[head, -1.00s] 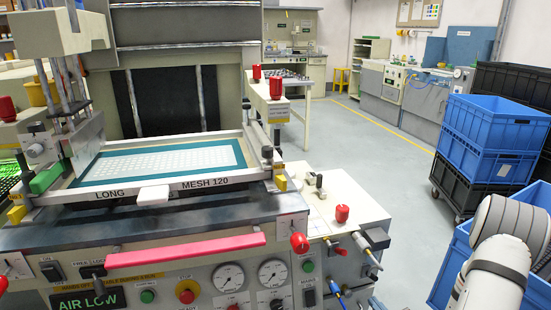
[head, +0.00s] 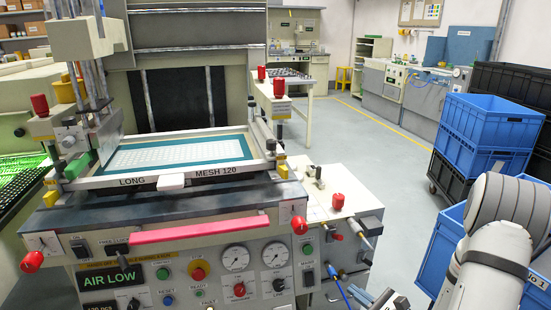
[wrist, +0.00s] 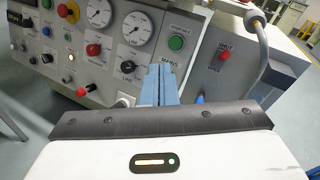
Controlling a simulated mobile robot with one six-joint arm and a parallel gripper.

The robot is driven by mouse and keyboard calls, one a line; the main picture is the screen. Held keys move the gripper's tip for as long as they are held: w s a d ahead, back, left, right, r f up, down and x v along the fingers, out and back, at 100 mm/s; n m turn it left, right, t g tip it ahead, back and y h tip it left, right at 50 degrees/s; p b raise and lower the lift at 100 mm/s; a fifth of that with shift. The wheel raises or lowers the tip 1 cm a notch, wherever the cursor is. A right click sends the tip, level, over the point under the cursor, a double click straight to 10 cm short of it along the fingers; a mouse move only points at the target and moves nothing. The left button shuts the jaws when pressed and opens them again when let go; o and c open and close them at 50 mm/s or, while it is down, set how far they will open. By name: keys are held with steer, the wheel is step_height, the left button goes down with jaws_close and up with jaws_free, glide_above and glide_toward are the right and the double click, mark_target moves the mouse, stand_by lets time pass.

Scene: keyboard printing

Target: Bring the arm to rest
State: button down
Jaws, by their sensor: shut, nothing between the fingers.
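My arm (head: 485,265) shows at the lower right of the head view, a white and grey link bent downward. My gripper (wrist: 161,84) shows in the wrist view as two blue-grey fingers side by side, shut with nothing between them. They point toward the printing machine's front panel (wrist: 75,45), below the green button (wrist: 176,42). I cannot tell how far the fingertips are from the panel. In the head view, a small part of what looks like the gripper (head: 388,299) shows at the bottom edge, mostly cut off.
The printing machine (head: 195,230) fills the left and middle, with a pink bar (head: 198,230) and red knobs along its front. A side cabinet (head: 350,190) stands at its right. Blue crates (head: 490,135) stand near my arm at the right. Open floor (head: 370,145) lies between.

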steer(key=s+a+r+n+g+y+p, duration=0.1)
steer(key=s+a+r+n+g+p, duration=0.3)
steer(key=s+a+r+n+g, duration=0.35)
steer(key=s+a+r+n+g+y+p, duration=0.1)
steer(key=s+a+r+n+g+p, duration=0.4)
steer(key=r+n, duration=0.45)
steer(key=s+d+r+n+h+p, duration=0.2)
steer(key=d+r+n+h+p, duration=0.1)
steer(key=r, duration=0.5)
steer(key=s+d+r+n+t+h+p, duration=0.1)
steer(key=s+d+r+n+h+p, duration=0.1)
steer(key=r+n+h+p, duration=0.3)
step_height(320, 180, up, 4)
steer(key=d+h, duration=0.1)
steer(key=h, duration=0.2)
steer(key=shift+s+n+h, duration=0.3)
steer(key=shift+n, duration=0.1)
steer(key=shift+d, duration=0.15)
stand_by(0.9)
